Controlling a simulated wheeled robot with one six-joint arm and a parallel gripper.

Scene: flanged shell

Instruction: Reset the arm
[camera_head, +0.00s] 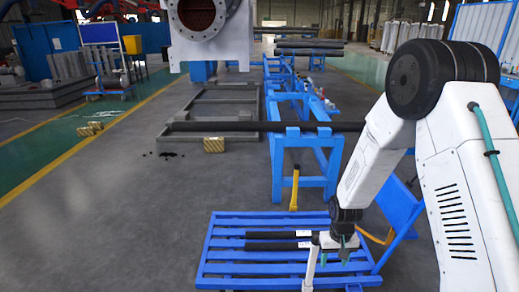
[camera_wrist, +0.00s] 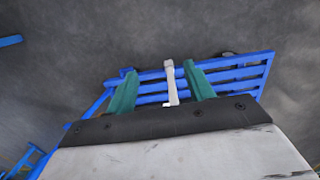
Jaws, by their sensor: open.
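My arm comes in from the right in the head view and bends down over a blue slatted rack (camera_head: 225,268). My gripper (camera_head: 335,258) points down above the rack's right part. In the wrist view its two green fingers (camera_wrist: 162,88) are spread apart. A pale upright post (camera_head: 311,262) stands just left of the gripper in the head view. A pale bar (camera_wrist: 170,80) shows in the gap between the fingers in the wrist view, with no finger visibly touching it. The blue slats (camera_wrist: 240,73) lie beyond the fingertips.
Dark bars (camera_head: 272,240) lie on the rack. Behind it stands a blue stand (camera_head: 280,165) carrying a long dark pipe (camera_head: 235,127). A flanged white shell (camera_head: 237,40) is at the back.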

